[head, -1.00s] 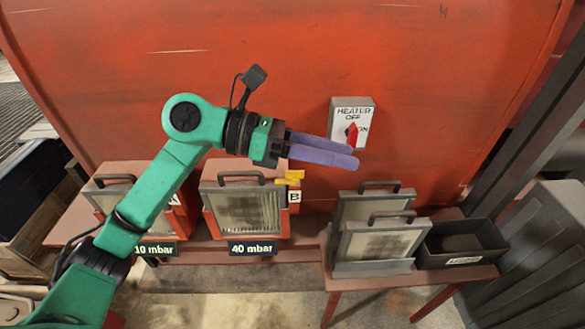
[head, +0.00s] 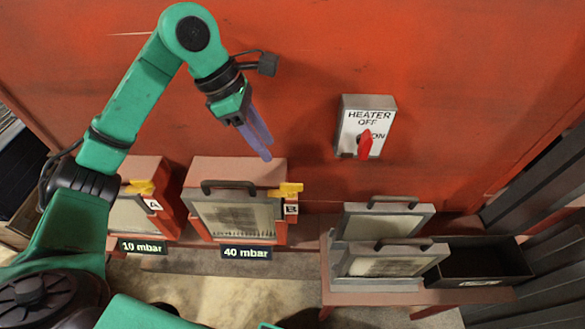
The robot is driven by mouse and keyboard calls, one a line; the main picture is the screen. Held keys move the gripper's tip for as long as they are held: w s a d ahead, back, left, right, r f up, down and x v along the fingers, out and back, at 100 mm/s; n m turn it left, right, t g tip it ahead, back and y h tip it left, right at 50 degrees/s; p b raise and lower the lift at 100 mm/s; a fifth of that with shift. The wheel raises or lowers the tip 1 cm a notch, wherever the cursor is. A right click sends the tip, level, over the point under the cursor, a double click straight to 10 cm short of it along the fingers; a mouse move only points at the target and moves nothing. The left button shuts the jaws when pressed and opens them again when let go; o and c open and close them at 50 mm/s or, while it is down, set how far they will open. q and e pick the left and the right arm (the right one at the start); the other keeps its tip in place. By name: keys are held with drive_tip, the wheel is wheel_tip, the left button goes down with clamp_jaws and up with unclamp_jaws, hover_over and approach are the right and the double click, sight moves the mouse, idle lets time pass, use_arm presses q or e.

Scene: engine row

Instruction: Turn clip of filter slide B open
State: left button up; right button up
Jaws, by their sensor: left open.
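Filter slide B (head: 238,218) is a grey-framed panel with a black handle in the middle red housing, above the "40 mbar" sign. Its yellow clip (head: 288,190) sits at the housing's upper right, just above the "B" label (head: 291,209), and lies roughly level. My left gripper (head: 261,148) has purple fingers pointing down and right. It is open and empty, above and left of the clip, apart from it in the picture. One finger largely covers the other. My right gripper is not in view.
Filter slide A (head: 128,214) with its own yellow clip (head: 141,187) stands at left, partly behind my left arm. A heater switch (head: 366,130) is on the red wall. Spare filter panels (head: 385,265) and a black tray (head: 480,262) stand on the right bench.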

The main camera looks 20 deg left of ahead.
sight(290, 184)
use_arm(q)
drive_tip(key=p+x, duration=0.1)
drive_tip(key=x, duration=0.4)
drive_tip(key=p+x, duration=0.2)
drive_tip(key=x, duration=0.4)
drive_tip(key=shift+s+d+f, duration=0.2)
drive_tip(key=shift+d+f, duration=0.05)
drive_tip(key=shift+d, duration=0.1)
drive_tip(key=shift+f, duration=0.25)
drive_tip(key=shift+s, duration=0.25)
drive_tip(key=shift+c, duration=0.6)
drive_tip(key=shift+w, duration=0.1)
clamp_jaws()
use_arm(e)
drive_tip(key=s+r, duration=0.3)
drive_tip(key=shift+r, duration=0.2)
